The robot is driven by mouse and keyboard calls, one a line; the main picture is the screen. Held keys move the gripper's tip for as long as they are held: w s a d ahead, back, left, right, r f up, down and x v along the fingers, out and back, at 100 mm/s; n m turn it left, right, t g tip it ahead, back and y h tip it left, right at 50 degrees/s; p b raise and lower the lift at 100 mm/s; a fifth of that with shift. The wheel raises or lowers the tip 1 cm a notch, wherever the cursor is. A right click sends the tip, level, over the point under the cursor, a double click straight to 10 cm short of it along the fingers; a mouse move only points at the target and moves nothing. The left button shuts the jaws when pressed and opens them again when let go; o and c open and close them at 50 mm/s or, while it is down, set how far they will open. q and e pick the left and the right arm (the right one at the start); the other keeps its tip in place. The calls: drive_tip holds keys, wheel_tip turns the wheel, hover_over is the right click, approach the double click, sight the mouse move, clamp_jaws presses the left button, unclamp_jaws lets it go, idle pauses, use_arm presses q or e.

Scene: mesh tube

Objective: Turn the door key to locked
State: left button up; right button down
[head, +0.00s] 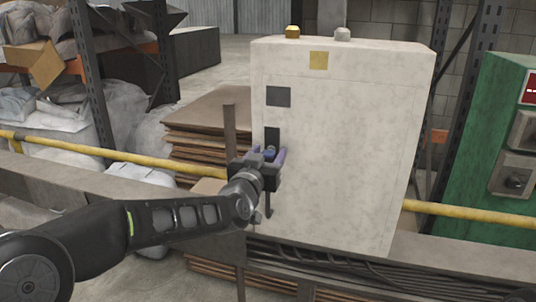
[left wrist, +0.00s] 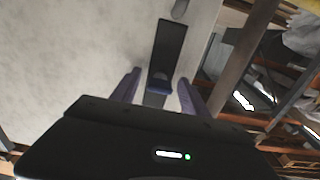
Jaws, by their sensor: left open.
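The pale cabinet door (head: 345,150) carries a dark upright lock plate (head: 272,134) near its left edge. The plate also shows in the left wrist view (left wrist: 170,42). A small blue piece, seemingly the key (left wrist: 160,84), sits at the end of the plate nearest my gripper. Its exact turn angle is hard to tell. My left gripper (head: 272,154) is open in front of the lock. In the left wrist view its purple fingers (left wrist: 160,78) stand on either side of the blue piece, with gaps visible. My right gripper is not in view.
A dark square (head: 278,97) and a yellow square (head: 319,60) mark the cabinet. A yellow rail (head: 468,214) runs past it. A brown post (head: 229,135) and stacked cardboard (head: 200,135) stand left of it. A green machine (head: 480,160) is at right.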

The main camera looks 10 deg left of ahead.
use_arm(q)
drive_tip(key=shift+c, duration=0.2)
clamp_jaws()
idle(0.3)
